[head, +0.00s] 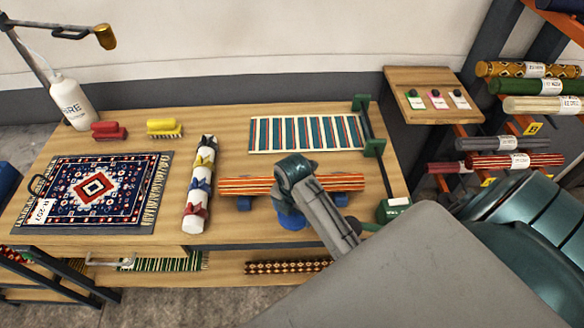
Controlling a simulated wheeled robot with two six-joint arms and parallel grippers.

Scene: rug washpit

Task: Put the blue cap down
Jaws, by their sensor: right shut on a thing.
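My right gripper (290,205) reaches in from the lower right, over the front middle of the bench, with its wrist above the orange striped roll. It is shut on the blue cap (291,219), which shows just below it, in front of the roll. The fingers and much of the cap are hidden by my own arm, so I cannot tell whether the cap touches the bench. The orange striped roll (245,186) lies sideways on small blue supports (244,203). My left gripper is not in view.
A white roll with coloured ties (196,215) lies left of the striped roll. A fringed navy rug (70,205), red (108,131) and yellow brushes (164,128) and a white bottle (72,103) are further left. A striped mat (300,133) lies behind. A green-ended bar (374,148) stands right.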

